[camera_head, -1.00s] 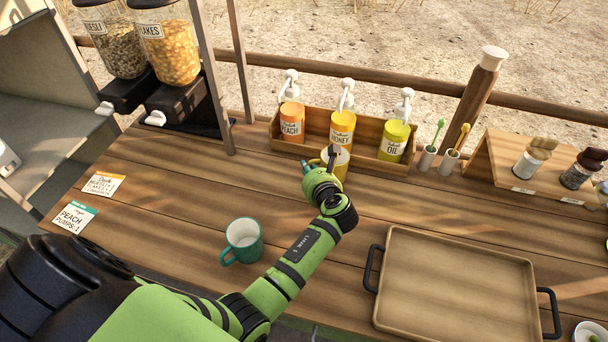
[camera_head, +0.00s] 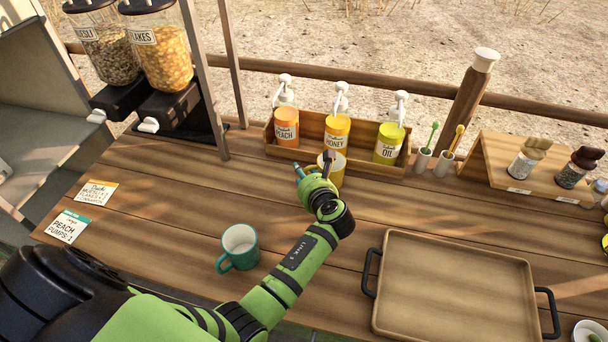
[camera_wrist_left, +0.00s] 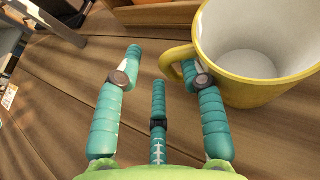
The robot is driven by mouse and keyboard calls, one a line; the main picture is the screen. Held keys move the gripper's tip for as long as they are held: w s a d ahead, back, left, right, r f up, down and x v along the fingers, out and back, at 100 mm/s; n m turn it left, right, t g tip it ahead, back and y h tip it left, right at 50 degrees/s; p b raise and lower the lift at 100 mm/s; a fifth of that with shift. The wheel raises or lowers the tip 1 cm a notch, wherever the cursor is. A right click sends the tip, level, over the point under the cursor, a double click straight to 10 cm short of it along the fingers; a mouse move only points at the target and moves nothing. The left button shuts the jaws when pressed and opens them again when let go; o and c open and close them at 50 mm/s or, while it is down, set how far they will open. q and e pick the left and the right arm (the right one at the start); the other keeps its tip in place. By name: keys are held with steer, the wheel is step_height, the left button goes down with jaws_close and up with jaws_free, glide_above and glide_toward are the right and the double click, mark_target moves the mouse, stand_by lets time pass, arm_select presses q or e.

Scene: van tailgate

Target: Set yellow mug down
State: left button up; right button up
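The yellow mug (camera_head: 338,168) stands upright on the wooden counter, just in front of the honey pump bottle. It also shows large in the left wrist view (camera_wrist_left: 252,85), with a white inside that looks empty. Its handle points toward my left gripper (camera_head: 313,166). In the left wrist view the gripper's fingers (camera_wrist_left: 160,75) are spread wide apart. One fingertip is at the mug's handle, overlapping it; I cannot tell if it touches. The other fingers are clear of the mug. My right gripper is not in view.
A wooden box (camera_head: 368,161) with peach, honey and oil pumps stands behind the mug. A teal mug (camera_head: 240,246) stands left of my forearm. A brown tray (camera_head: 455,290) lies at the right. Dispensers (camera_head: 165,60) stand at the back left. Bare counter lies left of my gripper.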

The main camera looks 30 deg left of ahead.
arm_select(q)
steer(key=p+v, duration=0.7)
steer(key=v, duration=0.4)
steer(key=shift+s+d+r+p, duration=0.2)
steer(key=shift+s+p, duration=0.05)
steer(key=shift+p, duration=0.15)
